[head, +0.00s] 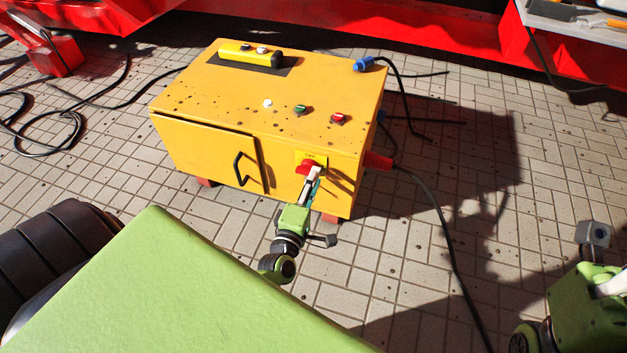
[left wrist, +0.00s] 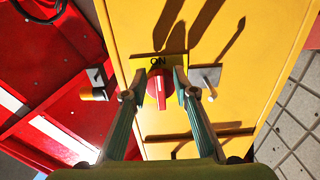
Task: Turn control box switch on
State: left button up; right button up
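The yellow control box (head: 205,140) stands on the tiled floor. Its red rotary switch (head: 306,166) is on a yellow plate at the right of the front face. In the left wrist view the red switch (left wrist: 160,88) shows below the word ON, its handle about upright in the picture. My left gripper (head: 314,174) is at the switch. In the left wrist view its fingers (left wrist: 161,76) are apart, one on each side of the knob; I see no clear grip on the handle. My right gripper (head: 609,285) is only partly in view at the lower right edge.
A black door handle (head: 240,170) is left of the switch. A green button (head: 301,109), a red button (head: 338,118) and a yellow pendant (head: 250,55) are on top. A black cable (head: 445,235) runs over the floor at right. Red structures stand behind.

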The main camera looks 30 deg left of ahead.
pick_arm(q)
jog(key=v, duration=1.2)
jog(key=shift+r, duration=0.1)
